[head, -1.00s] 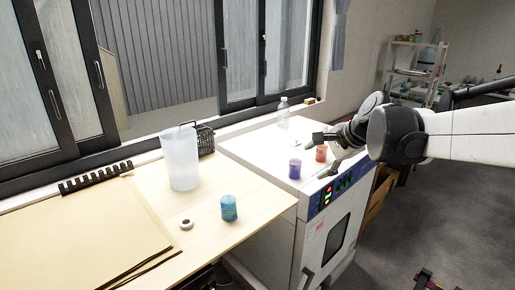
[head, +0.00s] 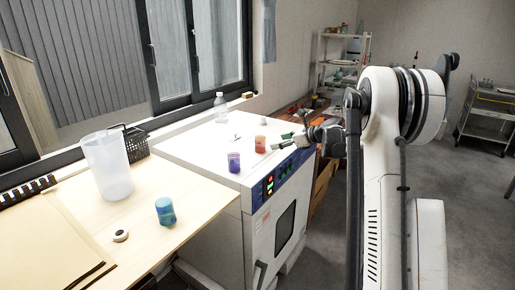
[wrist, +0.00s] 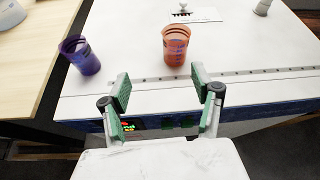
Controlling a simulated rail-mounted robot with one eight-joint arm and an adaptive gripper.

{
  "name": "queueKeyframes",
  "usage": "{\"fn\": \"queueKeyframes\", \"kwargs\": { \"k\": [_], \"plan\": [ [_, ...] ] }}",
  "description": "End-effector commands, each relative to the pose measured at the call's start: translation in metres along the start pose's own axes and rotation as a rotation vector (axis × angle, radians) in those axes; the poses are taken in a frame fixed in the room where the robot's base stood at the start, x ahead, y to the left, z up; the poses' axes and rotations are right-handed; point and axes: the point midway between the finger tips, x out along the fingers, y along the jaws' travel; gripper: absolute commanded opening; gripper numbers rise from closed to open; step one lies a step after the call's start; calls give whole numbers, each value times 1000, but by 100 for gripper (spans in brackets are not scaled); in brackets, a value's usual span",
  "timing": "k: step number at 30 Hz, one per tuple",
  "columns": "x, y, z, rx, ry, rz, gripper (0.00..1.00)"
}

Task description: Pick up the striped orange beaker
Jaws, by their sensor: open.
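The orange beaker (head: 260,144) stands upright on the white top of the drying oven (head: 200,140), near its front edge. In the wrist view the orange beaker (wrist: 176,46) shows dark markings on its side and stands beyond the fingertips, roughly in line with the gap between them. My gripper (wrist: 163,90) is open and empty, with green pads on both fingers, and is apart from the beaker. In the head view my gripper (head: 297,142) is just right of the beaker, by the oven's front edge.
A purple beaker (head: 234,162) stands left of the orange one, also in the wrist view (wrist: 80,55). A clear bottle (head: 220,107) stands at the oven's back.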

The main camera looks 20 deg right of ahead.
Motion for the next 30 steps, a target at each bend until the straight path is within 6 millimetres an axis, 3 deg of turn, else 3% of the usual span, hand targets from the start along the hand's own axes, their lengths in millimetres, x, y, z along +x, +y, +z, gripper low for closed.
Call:
{"fn": "queueKeyframes", "kwargs": {
  "k": [3, 7, 11, 21, 30],
  "plan": [
    [3, -19, -18, 80, -31, -8, 61],
    [5, -27, -26, 122, -47, -10, 61],
    [17, -28, -26, 129, -50, -9, 61],
    [75, -29, -22, 127, -49, -9, 61],
    [93, -29, -21, 126, -49, -9, 61]
  ]
}}
